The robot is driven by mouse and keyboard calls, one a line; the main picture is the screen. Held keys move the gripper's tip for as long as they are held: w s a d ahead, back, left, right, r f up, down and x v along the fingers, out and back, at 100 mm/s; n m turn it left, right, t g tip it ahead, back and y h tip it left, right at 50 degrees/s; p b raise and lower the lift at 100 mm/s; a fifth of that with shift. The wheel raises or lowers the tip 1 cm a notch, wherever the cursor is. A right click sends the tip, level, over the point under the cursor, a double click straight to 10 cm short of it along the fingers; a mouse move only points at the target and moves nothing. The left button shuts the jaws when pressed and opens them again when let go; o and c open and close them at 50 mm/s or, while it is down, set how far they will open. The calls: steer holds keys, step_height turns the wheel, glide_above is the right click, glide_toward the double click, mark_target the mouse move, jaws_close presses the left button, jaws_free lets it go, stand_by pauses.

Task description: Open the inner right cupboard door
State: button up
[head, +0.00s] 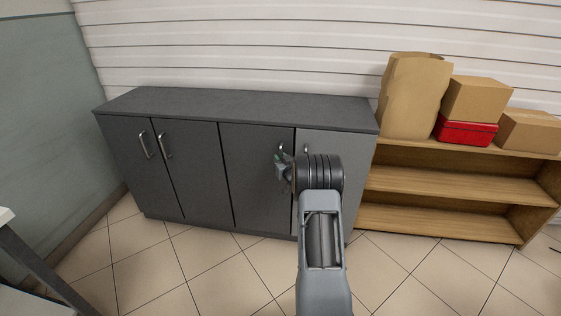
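A low grey cupboard (240,108) with several doors stands against the back wall. The inner right door (252,185) looks shut, flush with its neighbours. Its bar handle (281,147) is near its upper right edge, and its lower part is hidden. My gripper (281,168) is in front of that handle's lower end, seen from behind. Whether its fingers touch or enclose the handle cannot be told. The outer right door (335,150) is partly covered by my arm, and the top of its handle (306,148) shows.
Two left doors with handles (144,145) look shut. A wooden shelf (450,187) stands right of the cupboard, with cardboard boxes (478,98) and a red box (465,131) on top. A table corner (20,245) is at lower left. The tiled floor before the cupboard is clear.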

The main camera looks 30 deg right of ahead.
steer(key=shift+w, duration=0.1)
steer(key=shift+c, duration=0.4)
jaws_close()
